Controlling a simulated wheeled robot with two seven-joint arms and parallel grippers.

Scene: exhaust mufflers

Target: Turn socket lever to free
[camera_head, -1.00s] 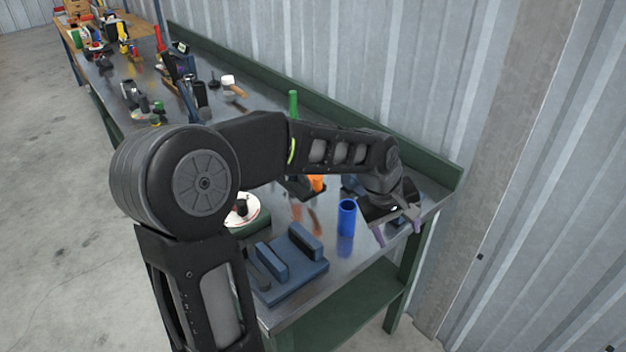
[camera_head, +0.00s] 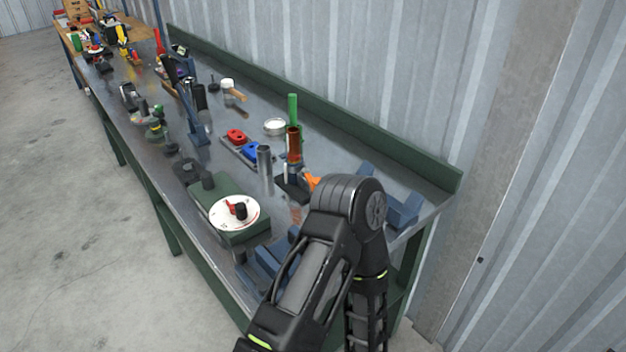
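A white round dial (camera_head: 228,213) with a small red lever (camera_head: 232,207) and a black knob (camera_head: 241,211) sits on a green box (camera_head: 243,235) near the bench's front edge. The red lever looks like the socket lever, but it is too small for its exact setting to be read. One of my arms rises from the bottom of the view, bends over the right end of the bench and points down out of the picture. No gripper shows, so neither gripper's opening can be seen.
The metal bench (camera_head: 232,112) runs to the far left. A grey cylinder (camera_head: 264,162), red and blue parts (camera_head: 236,137), a green-topped tool (camera_head: 292,108) and a white jar (camera_head: 275,127) stand behind the dial. Blue blocks (camera_head: 403,212) lie at the right end; my arm hides others.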

